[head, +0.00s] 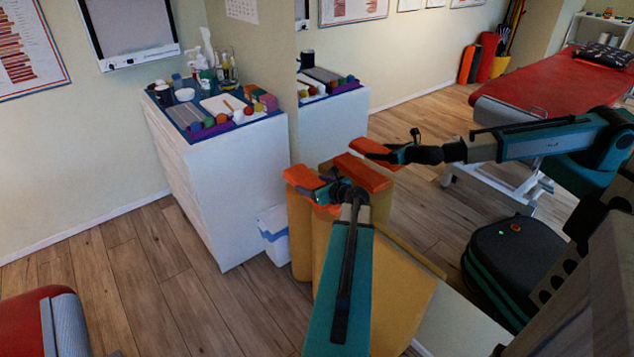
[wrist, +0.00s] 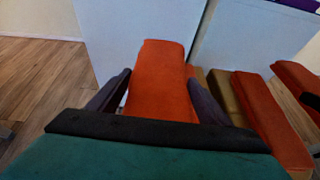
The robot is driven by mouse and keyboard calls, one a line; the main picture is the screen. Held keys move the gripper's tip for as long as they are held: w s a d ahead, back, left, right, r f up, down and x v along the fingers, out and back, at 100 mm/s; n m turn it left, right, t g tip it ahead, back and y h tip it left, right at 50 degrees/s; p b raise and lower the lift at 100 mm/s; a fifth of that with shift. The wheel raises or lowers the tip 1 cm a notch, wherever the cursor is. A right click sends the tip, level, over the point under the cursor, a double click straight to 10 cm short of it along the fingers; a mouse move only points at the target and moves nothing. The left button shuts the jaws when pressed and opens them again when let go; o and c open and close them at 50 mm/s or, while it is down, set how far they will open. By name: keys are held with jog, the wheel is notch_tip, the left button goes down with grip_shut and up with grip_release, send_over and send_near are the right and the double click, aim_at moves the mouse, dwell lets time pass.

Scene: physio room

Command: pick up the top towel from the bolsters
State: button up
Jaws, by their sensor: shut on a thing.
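My gripper (head: 322,188) is shut on an orange-red towel (head: 303,177), which sticks out to the left of the jaws in the head view. In the wrist view the held towel (wrist: 160,75) lies between the two dark fingers. The yellow-brown bolsters (head: 299,235) stand upright just below it. A patch of a second orange towel (head: 326,207) shows under my gripper, mostly hidden by it. In the mirror, the held towel's reflection (head: 368,148) appears a little above the reflection of the lower towel (head: 364,173).
A tall mirror (head: 440,180) stands close behind the bolsters and reflects my arm and a red treatment couch. A white cabinet (head: 215,180) with bottles and coloured items on top is at the left. A small white bin (head: 274,240) stands between. Wooden floor (head: 150,290) is clear at left.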

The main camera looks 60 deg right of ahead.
jog(key=a+p, duration=0.1)
jog(key=a, duration=0.7)
jog(key=shift+s+a+r, duration=0.2)
jog(key=shift+a+r, duration=0.1)
jog(key=shift+r, duration=0.15)
